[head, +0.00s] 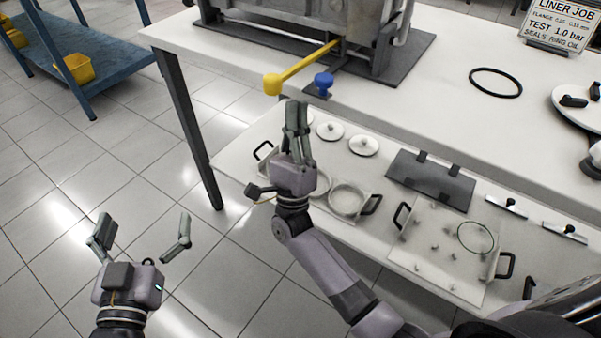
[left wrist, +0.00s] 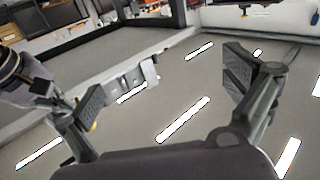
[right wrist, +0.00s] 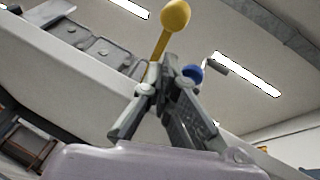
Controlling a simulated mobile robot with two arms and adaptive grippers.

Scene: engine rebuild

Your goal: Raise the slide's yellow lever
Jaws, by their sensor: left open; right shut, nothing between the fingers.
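The slide's yellow lever (head: 303,67) is a straight bar with a round yellow knob at its lower left end, sticking out past the bench's front edge in the head view. It also shows in the right wrist view (right wrist: 174,22), beyond the fingertips. My right gripper (head: 297,106) is shut and empty, just below and to the right of the knob, apart from it. A blue knob (head: 323,82) sits beside the lever and shows behind the right fingers (right wrist: 193,72). My left gripper (head: 143,226) is open and empty, over the floor at the lower left.
The slide's dark base (head: 400,65) stands on the white bench (head: 440,85). A lower shelf (head: 235,160) holds trays, white lids and a dark plate (head: 431,180). A black ring (head: 495,82) lies on the bench. A blue rack (head: 95,55) stands at left; floor between is clear.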

